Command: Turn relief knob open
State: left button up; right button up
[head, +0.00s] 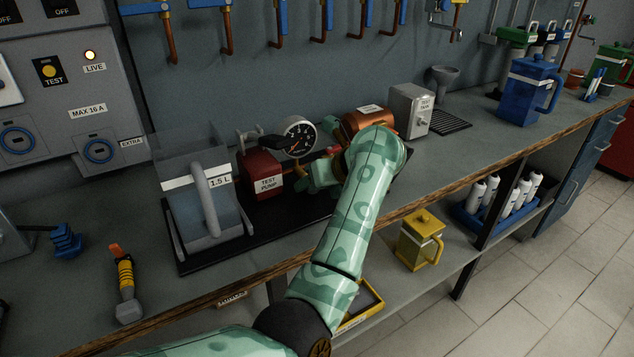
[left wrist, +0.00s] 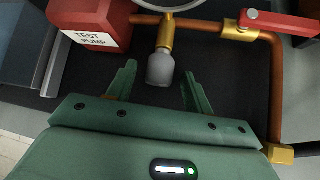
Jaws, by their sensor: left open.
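The relief knob (left wrist: 160,70) is a grey cylinder on a brass fitting below the pressure gauge (head: 299,136). In the left wrist view it stands between the fingertips of my left gripper (left wrist: 158,76), with a gap showing on both sides. The gripper is open and holds nothing. In the head view my left gripper (head: 318,176) is at the pump rig, just right of the red test pump (head: 264,174), which also shows in the left wrist view (left wrist: 92,22). I cannot make out the knob in the head view. My right gripper is not in view.
A copper pipe (left wrist: 275,85) and a red valve lever (left wrist: 280,22) lie right of the knob. A clear 1.5 L tank (head: 205,195) stands left of the pump. A grey test point box (head: 409,109) stands behind right. The left bench holds a yellow-banded tool (head: 125,280).

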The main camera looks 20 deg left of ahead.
pick_arm(q)
jog(key=shift+r, duration=0.1)
jog(key=shift+d+r, duration=0.2)
jog(key=shift+r, duration=0.1)
jog(key=p+v, duration=0.8)
jog(key=v, duration=0.7)
jog(key=shift+d, duration=0.2)
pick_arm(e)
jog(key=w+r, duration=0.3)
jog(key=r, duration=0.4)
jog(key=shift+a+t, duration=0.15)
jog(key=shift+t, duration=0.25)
pick_arm(q)
jog(key=shift+a+r, duration=0.1)
jog(key=shift+r, duration=0.05)
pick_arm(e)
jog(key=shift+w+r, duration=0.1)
